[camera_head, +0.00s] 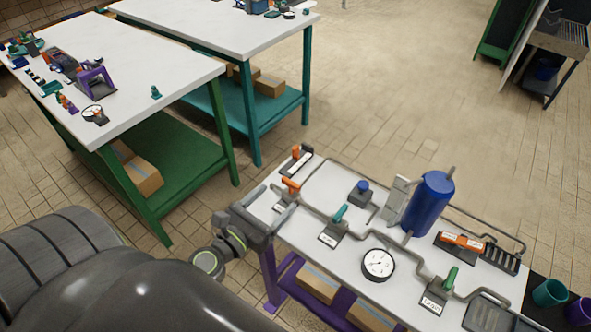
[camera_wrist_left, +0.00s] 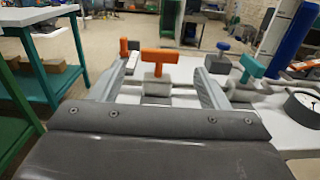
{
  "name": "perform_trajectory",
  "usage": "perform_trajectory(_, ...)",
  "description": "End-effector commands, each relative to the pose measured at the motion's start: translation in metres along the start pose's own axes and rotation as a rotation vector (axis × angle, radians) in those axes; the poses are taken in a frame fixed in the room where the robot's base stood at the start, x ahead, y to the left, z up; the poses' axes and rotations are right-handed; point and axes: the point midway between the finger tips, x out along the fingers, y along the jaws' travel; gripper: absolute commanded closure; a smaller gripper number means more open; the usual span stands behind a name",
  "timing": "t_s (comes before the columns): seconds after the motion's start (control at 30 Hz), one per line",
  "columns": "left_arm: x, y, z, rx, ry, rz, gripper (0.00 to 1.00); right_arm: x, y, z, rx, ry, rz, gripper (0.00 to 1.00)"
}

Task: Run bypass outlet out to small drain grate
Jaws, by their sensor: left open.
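My left gripper (camera_head: 275,207) is open at the near left corner of the pipe bench. Its two fingers also show in the left wrist view (camera_wrist_left: 158,92), with an orange T-handle (camera_wrist_left: 160,56) on a grey valve body between and beyond them, apart from both. The same orange handle (camera_head: 291,185) sits on the grey pipe in the head view. Teal (camera_head: 340,214) and green (camera_head: 450,279) valve handles are farther along. A small dark slatted grate (camera_head: 500,257) is at the bench's right; a larger grey one (camera_head: 489,314) is nearer. Which outlet is the bypass is unclear. My right gripper is not seen.
A blue cylinder (camera_head: 428,204), a round gauge (camera_head: 378,264) and an orange labelled block (camera_head: 462,242) stand on the white bench. A second orange-topped fixture (camera_head: 296,156) is at the far left corner. Two more tables stand left; floor is free behind.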

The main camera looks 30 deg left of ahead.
Motion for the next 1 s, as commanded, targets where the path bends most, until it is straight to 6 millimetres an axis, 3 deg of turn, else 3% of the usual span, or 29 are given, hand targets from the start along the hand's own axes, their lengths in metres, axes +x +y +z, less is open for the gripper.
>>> perform_trajectory(0.3,0.057,0.0,0.003,-0.001,-0.002,0.0,0.31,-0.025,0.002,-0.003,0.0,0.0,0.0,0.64)
perform_trajectory(0.5,0.08,0.0,0.001,-0.002,-0.001,0.001,0.31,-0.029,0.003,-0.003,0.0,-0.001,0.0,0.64)
perform_trajectory(0.93,0.088,0.0,0.0,-0.002,0.0,0.001,0.31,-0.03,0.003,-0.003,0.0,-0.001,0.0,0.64)
perform_trajectory(1.0,0.088,0.0,0.0,-0.002,0.0,0.001,0.39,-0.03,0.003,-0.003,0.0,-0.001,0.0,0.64)
